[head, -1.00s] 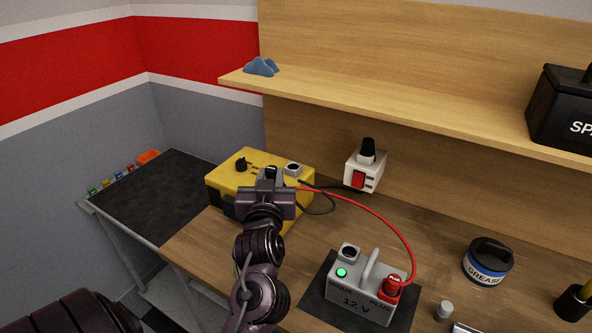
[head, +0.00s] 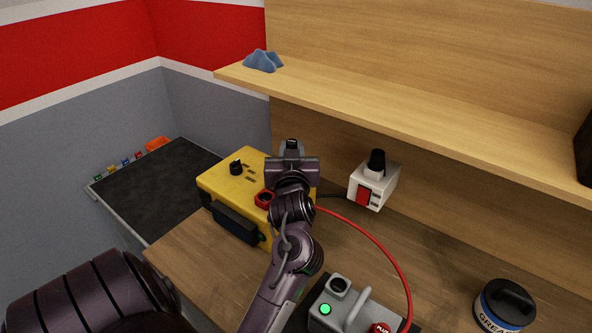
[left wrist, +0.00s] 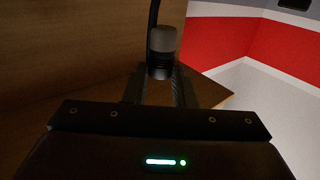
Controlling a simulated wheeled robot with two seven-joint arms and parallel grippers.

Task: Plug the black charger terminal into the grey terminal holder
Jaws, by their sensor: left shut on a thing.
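My left gripper (head: 292,160) is shut on the black charger terminal (head: 292,145), whose top shows above the jaws. In the left wrist view, the terminal (left wrist: 162,55) stands between the two fingers, with a grey upper part and a cable rising from it. The gripper is over the back right part of the yellow charger (head: 222,180). A grey holder on that part is hidden behind the gripper and arm. I cannot tell whether the terminal touches it. A red holder (head: 265,199) on the charger is empty. My right gripper is not in view.
A grey battery (head: 322,318) with a grey post (head: 339,285) and a lit green light stands at the front; a red cable (head: 385,247) arches from it. A white switch box (head: 373,186) is on the back wall under the wooden shelf (head: 400,115). A grease tin (head: 503,306) stands right.

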